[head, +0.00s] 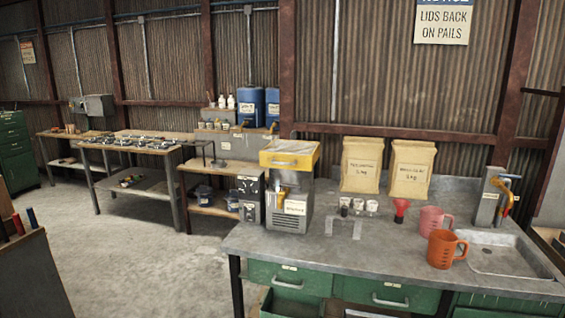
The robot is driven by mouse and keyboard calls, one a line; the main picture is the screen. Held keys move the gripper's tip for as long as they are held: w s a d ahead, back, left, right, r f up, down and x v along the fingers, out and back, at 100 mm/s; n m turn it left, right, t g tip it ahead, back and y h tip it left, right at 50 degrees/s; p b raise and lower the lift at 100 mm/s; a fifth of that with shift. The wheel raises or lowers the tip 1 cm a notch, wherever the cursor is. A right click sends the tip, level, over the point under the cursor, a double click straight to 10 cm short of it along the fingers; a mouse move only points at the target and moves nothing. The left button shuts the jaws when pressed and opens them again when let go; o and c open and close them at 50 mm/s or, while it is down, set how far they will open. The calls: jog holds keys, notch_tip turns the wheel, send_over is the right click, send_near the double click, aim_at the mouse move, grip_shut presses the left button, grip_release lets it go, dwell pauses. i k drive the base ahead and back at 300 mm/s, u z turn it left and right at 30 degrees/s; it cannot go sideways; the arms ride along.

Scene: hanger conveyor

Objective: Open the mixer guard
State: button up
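A grey machine (298,195) that looks like the mixer stands upright at the left end of the workbench. A yellow cover (288,158), apparently its guard, sits level across the top and looks closed. A handle-like bar seems to show on the cover's front, but it is small. Below the cover is a partly shadowed opening with a yellow part in it, and a white label (295,207) is on the front. My gripper is not in view.
The workbench (330,250) holds two paper bags (362,165), small jars, a red funnel (401,210), a pink jug (433,221), an orange jug (446,249) and a sink (505,262). Its front middle is clear. Open concrete floor (140,250) lies left.

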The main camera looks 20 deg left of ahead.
aim_at(295, 154)
jog(key=k, duration=0.65)
jog(key=u, duration=0.6)
jog(key=i, duration=0.6)
jog(key=u, duration=0.4)
jog(key=i, duration=0.95)
jog(key=z, duration=0.4)
